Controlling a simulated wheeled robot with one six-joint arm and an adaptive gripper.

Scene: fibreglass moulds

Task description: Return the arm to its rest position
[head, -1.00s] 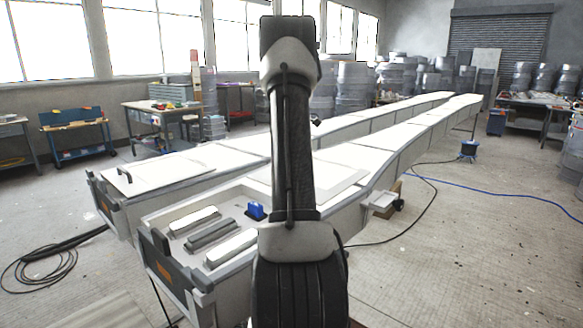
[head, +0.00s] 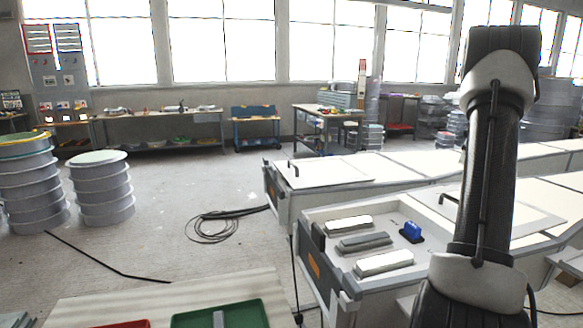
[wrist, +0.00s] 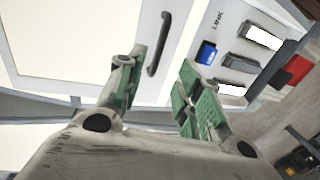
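My arm stands upright on the right of the head view, bent at the elbow. My gripper is hidden in the head view. In the wrist view my gripper (wrist: 160,75) has its two green-padded fingers spread well apart, with nothing between them. Beyond the fingers lies a white panel with a dark bar handle (wrist: 159,44).
A table with a green tray (head: 258,312) and a red tray (head: 126,324) is at bottom left. A cable coil (head: 212,226) lies on the open floor.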

